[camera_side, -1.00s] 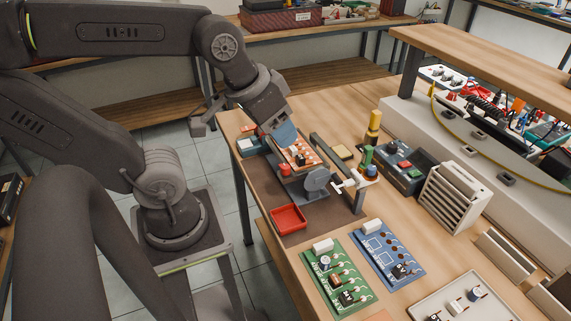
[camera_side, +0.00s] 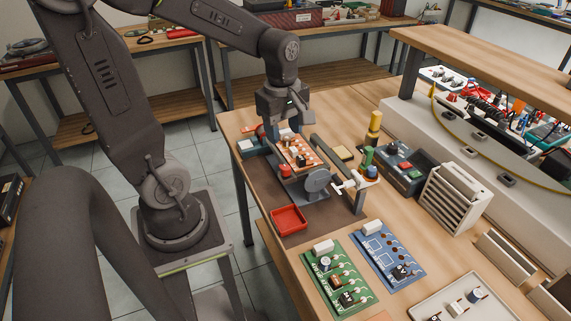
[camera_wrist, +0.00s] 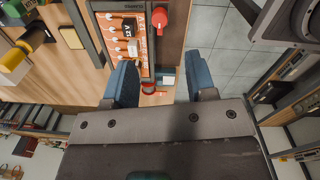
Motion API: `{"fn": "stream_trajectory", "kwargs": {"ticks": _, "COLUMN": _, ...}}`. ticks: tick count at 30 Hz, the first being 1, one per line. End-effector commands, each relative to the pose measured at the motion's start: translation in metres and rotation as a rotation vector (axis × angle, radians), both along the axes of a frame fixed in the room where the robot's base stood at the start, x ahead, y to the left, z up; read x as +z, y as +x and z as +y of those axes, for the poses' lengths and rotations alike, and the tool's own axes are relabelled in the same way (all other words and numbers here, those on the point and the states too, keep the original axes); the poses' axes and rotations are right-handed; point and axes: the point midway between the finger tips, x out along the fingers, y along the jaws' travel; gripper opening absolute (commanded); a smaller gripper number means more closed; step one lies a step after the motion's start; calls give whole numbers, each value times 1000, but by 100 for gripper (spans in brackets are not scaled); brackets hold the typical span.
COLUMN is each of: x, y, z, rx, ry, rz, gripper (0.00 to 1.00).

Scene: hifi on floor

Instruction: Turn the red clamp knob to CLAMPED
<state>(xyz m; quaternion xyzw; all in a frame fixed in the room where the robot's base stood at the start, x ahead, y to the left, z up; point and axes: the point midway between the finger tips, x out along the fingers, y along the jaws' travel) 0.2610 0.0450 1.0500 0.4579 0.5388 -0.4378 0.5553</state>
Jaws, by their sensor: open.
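The red clamp knob (camera_side: 286,170) is on the near left side of the board fixture, and it also shows near the top of the wrist view (camera_wrist: 160,20). I cannot read its setting. An orange circuit board (camera_side: 298,153) with white and black parts lies in the fixture; the wrist view shows it (camera_wrist: 122,40) left of the knob. My gripper (camera_side: 280,128) points down above the fixture's far end. In the wrist view its blue fingers (camera_wrist: 163,82) are open and apart from the knob, which lies beyond the fingertips.
A small red round item (camera_wrist: 152,90) shows between the fingers in the wrist view. A red tray (camera_side: 289,219) sits in front of the fixture. Green (camera_side: 338,276) and blue (camera_side: 388,254) boards lie to the right. A grey box with buttons (camera_side: 402,168) stands behind.

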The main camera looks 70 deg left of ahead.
Motion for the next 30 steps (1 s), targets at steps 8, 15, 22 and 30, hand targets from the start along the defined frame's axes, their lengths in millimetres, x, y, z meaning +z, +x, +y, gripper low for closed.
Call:
{"fn": "stream_trajectory", "kwargs": {"ticks": 8, "x": -59, "y": 1, "z": 0, "rx": -3, "ry": -2, "rz": 8, "gripper": 51}}
{"fn": "stream_trajectory", "kwargs": {"ticks": 15, "x": -94, "y": 3, "z": 0, "rx": -3, "ry": 0, "rz": 3, "gripper": 51}}
{"fn": "stream_trajectory", "kwargs": {"ticks": 22, "x": -104, "y": 4, "z": 0, "rx": -3, "ry": 1, "rz": -1, "gripper": 51}}
{"fn": "stream_trajectory", "kwargs": {"ticks": 30, "x": -104, "y": 4, "z": 0, "rx": -3, "ry": 1, "rz": -2, "gripper": 47}}
